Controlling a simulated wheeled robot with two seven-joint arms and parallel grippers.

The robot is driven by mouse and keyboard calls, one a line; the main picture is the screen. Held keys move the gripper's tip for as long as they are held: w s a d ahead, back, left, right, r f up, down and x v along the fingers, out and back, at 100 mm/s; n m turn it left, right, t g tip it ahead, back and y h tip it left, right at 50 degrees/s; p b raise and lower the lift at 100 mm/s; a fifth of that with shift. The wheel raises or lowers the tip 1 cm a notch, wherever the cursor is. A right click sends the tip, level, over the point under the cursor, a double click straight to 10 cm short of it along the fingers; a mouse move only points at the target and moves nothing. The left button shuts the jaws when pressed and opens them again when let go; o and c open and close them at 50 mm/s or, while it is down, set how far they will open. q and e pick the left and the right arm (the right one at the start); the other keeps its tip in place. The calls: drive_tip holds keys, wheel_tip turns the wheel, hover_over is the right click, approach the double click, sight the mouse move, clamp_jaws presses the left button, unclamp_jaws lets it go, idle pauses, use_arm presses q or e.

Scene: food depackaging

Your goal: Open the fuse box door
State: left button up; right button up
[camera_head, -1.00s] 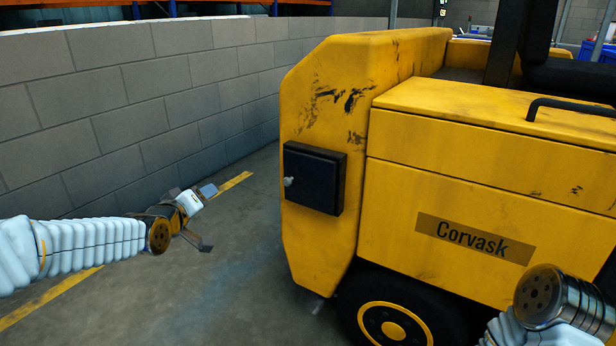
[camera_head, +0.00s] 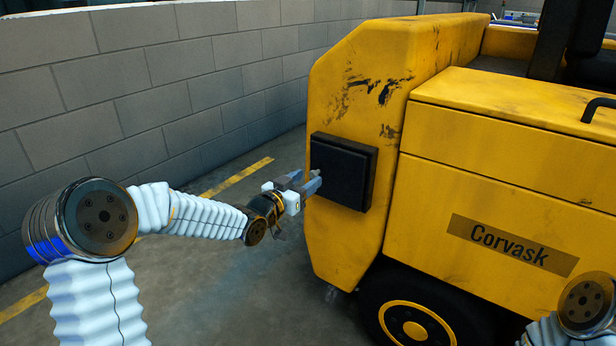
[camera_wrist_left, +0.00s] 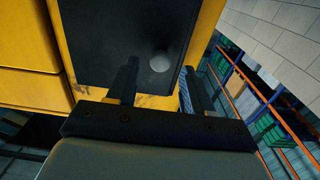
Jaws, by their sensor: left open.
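The fuse box (camera_head: 343,172) is a black square box on the yellow vehicle's front corner. Its door looks closed. In the left wrist view its dark door (camera_wrist_left: 115,35) fills the upper middle, with a round light knob (camera_wrist_left: 160,62) on it. My right gripper is out of view.
The yellow vehicle (camera_head: 500,180) labelled Corvask stands at the right, with a black wheel (camera_head: 415,320) below the box. A grey block wall (camera_head: 170,80) runs along the left. The floor (camera_head: 240,290) between them is clear apart from my arm.

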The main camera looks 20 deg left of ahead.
use_arm(q)
drive_tip(key=shift+x, duration=0.85)
clamp_jaws()
